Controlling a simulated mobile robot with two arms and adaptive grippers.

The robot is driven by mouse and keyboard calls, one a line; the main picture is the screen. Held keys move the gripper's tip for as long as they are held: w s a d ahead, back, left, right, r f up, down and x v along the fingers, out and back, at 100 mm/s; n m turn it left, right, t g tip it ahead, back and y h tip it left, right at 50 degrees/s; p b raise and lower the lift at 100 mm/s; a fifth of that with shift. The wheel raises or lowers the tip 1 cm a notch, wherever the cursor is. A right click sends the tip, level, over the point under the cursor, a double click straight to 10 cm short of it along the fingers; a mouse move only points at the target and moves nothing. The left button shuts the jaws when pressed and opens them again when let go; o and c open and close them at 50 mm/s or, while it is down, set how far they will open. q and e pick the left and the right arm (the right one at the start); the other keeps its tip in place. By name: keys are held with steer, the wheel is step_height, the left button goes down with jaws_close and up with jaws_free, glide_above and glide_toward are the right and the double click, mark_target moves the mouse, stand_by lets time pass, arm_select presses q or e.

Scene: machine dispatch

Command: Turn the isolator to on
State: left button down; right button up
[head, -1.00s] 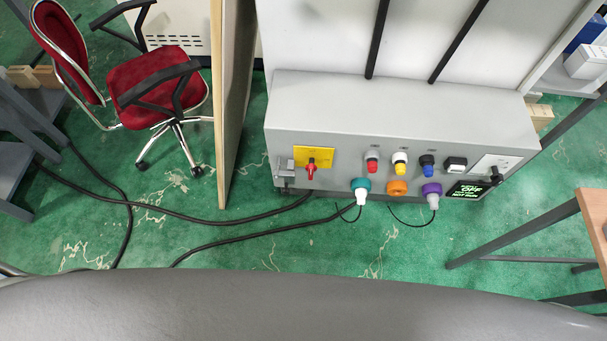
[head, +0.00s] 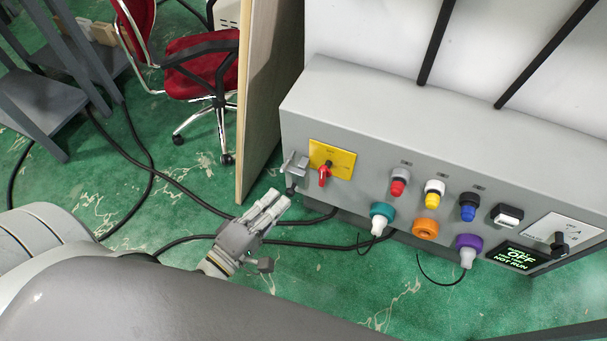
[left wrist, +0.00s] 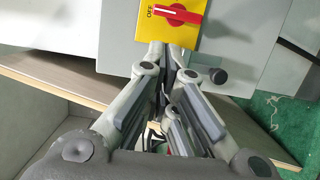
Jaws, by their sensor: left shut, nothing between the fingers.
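The isolator is a red rotary handle (head: 324,176) on a yellow plate (head: 344,160) at the left of the grey control box. In the left wrist view the handle (left wrist: 174,13) lies across the plate (left wrist: 206,32), with its white-marked end toward the word OFF. My left gripper (head: 279,203) is shut and empty. It is apart from the isolator, below and left of it in the head view. In the left wrist view its fingertips (left wrist: 169,50) show just below the plate's lower edge. My right gripper is not in view.
A grey latch block (head: 296,167) sits just left of the isolator. Red, yellow and blue buttons, a selector knob (head: 558,243) and a display (head: 517,256) reading OFF, NOT RUN are farther right. A wooden panel (head: 268,100) stands left of the box. Cables lie on the green floor.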

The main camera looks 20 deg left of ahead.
mark_target(325, 171)
arm_select(q)
steer(key=p+x, duration=0.1)
steer(key=x, duration=0.7)
steer(key=shift+w, duration=0.35)
steer(key=shift+w+d, duration=0.2)
steer(key=shift+w, duration=0.35)
